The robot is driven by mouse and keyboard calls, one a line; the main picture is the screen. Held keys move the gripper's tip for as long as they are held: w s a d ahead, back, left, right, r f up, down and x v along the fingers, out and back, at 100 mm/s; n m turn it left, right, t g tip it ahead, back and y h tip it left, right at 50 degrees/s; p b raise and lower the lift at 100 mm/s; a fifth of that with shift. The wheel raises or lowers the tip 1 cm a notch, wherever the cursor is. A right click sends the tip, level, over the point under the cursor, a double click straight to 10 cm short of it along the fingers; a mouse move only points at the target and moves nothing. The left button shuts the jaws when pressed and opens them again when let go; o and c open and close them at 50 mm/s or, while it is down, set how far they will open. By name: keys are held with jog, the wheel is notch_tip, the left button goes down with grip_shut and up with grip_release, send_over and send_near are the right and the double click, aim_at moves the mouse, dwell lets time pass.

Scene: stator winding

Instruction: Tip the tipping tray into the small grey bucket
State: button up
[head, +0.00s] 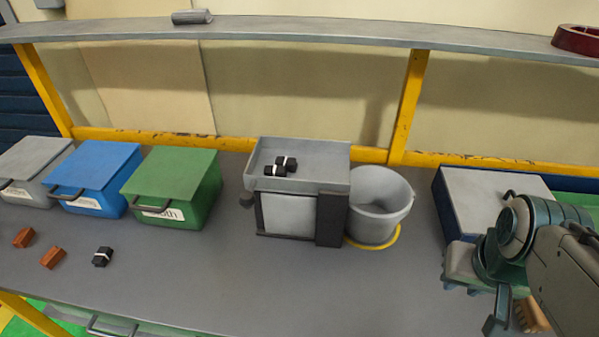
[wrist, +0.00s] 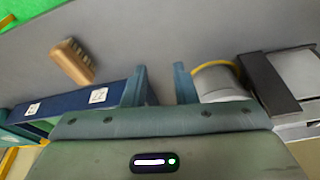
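The tipping tray (head: 322,150) is a shallow grey tray, level on a grey and black stand (head: 290,214) in mid-table. Two black parts with white bands (head: 281,167) lie in it. The small grey bucket (head: 376,215) stands upright just right of the stand, on a yellow ring. Its inside shows no contents from here. The bucket (wrist: 222,85) and stand (wrist: 268,82) also show at the right of the wrist view. My gripper (wrist: 159,85) is open, its two fingers apart with nothing between them. It is at the right of the table, away from the tray.
A blue box with a grey lid (head: 490,190) stands right of the bucket, and a brush (head: 530,315) lies near my arm. Grey (head: 32,160), blue (head: 102,168) and green (head: 172,175) lidded bins stand left. Loose parts lie before them. A shelf (head: 300,29) spans the back.

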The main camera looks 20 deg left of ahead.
jog(key=o, duration=0.6)
jog(key=shift+f, duration=0.15)
notch_tip(320, 180, down, 5)
jog(key=w+a+n+h+b, duration=0.15)
jog(key=n+h+b, duration=0.3)
jog(key=n, duration=0.75)
jog(key=n+t+y+b, duration=0.5)
jog(key=n+t+y, duration=0.75)
jog(key=n, duration=1.85)
send_near(247, 207)
jog(key=shift+t+h, duration=0.45)
jog(key=shift+h, duration=0.05)
jog(key=x, duration=1.2)
jog(key=shift+s+a+f, duration=0.2)
jog(key=shift+a+f, duration=0.05)
jog(key=shift+a, duration=0.05)
grip_shut()
